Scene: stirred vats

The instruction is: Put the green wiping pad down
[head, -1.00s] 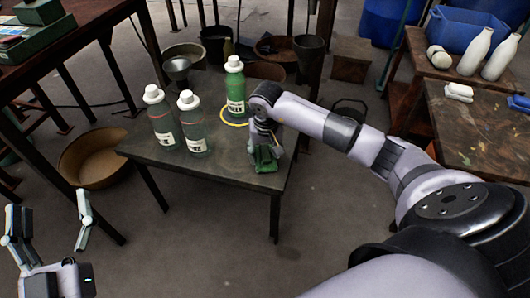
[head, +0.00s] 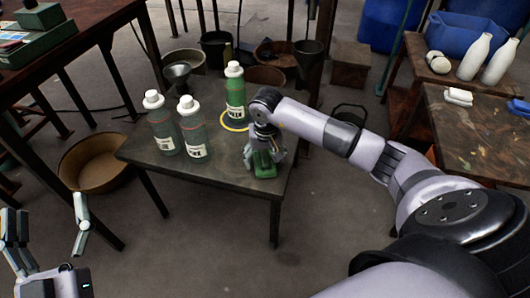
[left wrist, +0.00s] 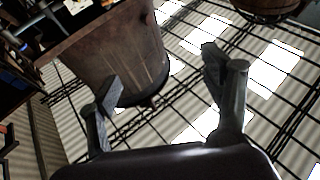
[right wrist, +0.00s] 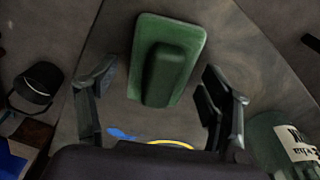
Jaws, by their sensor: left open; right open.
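The green wiping pad (head: 264,168) rests on the small dark table (head: 215,176) near its right front edge. In the right wrist view the pad (right wrist: 168,62) shows as a flat green base with a raised block grip. My right gripper (head: 262,148) is over the pad, and in its wrist view its fingers (right wrist: 158,75) are spread on either side with gaps to the pad. My left gripper (head: 45,215) is open and empty at the lower left, away from the table; its two fingers (left wrist: 160,90) also show apart in the left wrist view.
Two more bottles (head: 161,122) (head: 193,128) stand to the left. A side table with a white cloth-like item (head: 458,97) is at right. The front strip of the small table is clear.

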